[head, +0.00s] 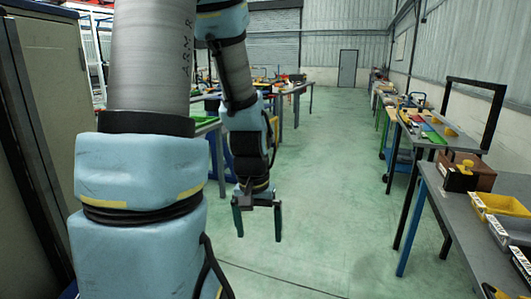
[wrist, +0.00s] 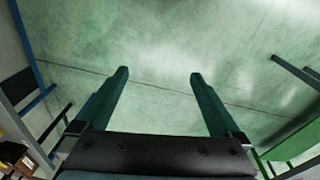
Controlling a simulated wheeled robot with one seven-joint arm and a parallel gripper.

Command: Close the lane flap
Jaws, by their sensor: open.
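My gripper (head: 258,218) hangs fingers-down over the open green floor, in the aisle between the benches. Its two dark green fingers are apart with nothing between them. The wrist view shows the same open gripper (wrist: 158,76) above bare floor. I cannot pick out the lane flap with certainty in either view. A black upright frame (head: 498,108) stands at the right-hand benches, far from my gripper; I cannot tell whether it belongs to the flap.
More benches line both sides. A tall cabinet (head: 50,95) stands close at left. The aisle floor (head: 330,190) is clear to the far door (head: 347,68).

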